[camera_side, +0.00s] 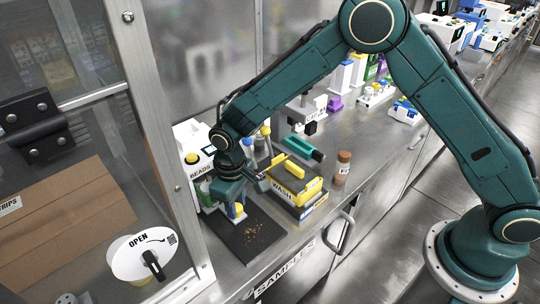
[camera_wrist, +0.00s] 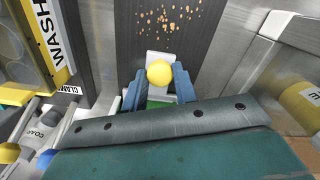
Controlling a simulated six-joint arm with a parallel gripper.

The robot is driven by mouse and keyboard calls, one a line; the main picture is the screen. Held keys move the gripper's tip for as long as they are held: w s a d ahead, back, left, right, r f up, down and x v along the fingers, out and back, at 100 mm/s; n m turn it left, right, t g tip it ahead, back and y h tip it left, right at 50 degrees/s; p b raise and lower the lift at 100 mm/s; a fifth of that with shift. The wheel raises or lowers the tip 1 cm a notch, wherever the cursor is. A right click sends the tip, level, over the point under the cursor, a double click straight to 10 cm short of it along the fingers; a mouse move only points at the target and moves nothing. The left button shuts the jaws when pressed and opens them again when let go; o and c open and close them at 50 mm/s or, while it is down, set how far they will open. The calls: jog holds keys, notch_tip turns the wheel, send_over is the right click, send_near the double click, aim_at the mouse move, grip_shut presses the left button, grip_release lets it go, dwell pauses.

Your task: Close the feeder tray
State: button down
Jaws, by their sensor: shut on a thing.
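The white feeder marked BEADS (camera_side: 195,142) stands at the left of the bench in the side view. My gripper (camera_side: 234,211) is low in front of it. In the wrist view, the blue fingers of my gripper (camera_wrist: 158,88) are shut on a white part with a round yellow knob (camera_wrist: 159,73), one finger on each side. The knob also shows beside the fingers in the side view (camera_side: 239,209). I cannot tell how far the tray stands out, since my arm and gripper hide much of the feeder's front.
A dark mat (camera_side: 262,248) with scattered brown bits lies in front of the gripper. A yellow WASH box (camera_side: 296,184) stands close on the right in the side view. A metal frame post (camera_side: 165,150) is close on the left.

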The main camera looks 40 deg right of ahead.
jog(key=shift+w, duration=1)
jog(key=c, duration=1.1)
grip_release()
jog(key=shift+r, duration=0.1)
notch_tip(320, 180, up, 14)
jog(key=shift+f, duration=0.2)
